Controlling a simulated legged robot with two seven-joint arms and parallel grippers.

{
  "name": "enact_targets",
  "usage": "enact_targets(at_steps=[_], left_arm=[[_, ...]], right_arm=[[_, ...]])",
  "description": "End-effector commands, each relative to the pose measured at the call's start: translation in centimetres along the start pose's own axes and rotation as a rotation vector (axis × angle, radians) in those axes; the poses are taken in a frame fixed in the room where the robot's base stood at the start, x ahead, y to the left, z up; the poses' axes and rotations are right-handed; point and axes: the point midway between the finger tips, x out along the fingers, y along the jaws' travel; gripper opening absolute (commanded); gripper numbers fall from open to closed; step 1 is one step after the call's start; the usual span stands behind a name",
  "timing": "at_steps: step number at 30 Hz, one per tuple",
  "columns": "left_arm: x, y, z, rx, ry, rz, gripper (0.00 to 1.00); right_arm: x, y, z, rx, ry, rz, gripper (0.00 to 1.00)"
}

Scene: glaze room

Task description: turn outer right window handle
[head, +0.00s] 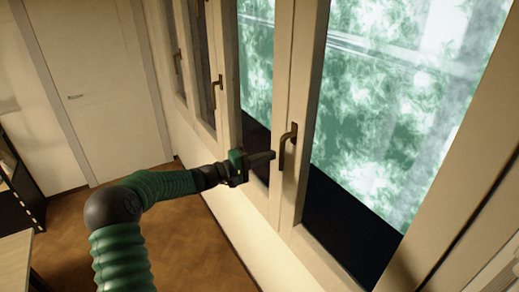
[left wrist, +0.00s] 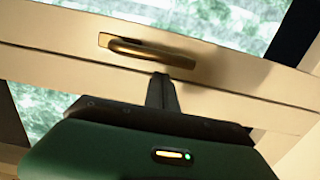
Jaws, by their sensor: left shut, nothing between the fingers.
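The rightmost window handle in the head view (head: 288,146) is a dark bronze lever on the cream window frame, pointing down along the post. In the left wrist view the handle (left wrist: 150,51) lies lengthwise along the frame member. My left gripper (head: 272,156) is shut and empty, its fingertips just left of the handle's lower part. My right gripper is not in view.
Two more handles, a middle one (head: 218,82) and a far one (head: 178,62), sit farther along the window wall. A closed white door (head: 95,90) is at the back left. A dark shelf (head: 20,185) and a pale tabletop (head: 14,262) stand at left. Brown floor (head: 190,245) is open below my arm.

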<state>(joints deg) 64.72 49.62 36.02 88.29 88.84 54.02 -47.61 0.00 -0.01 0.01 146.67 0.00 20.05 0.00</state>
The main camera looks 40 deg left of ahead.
Motion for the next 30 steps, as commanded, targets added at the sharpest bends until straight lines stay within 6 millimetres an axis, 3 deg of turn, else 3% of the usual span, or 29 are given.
enact_targets(at_steps=[30], left_arm=[[0.2, -0.3, 1.0, -0.110, -0.002, 0.004, 0.00]], right_arm=[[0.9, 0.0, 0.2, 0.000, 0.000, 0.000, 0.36]])
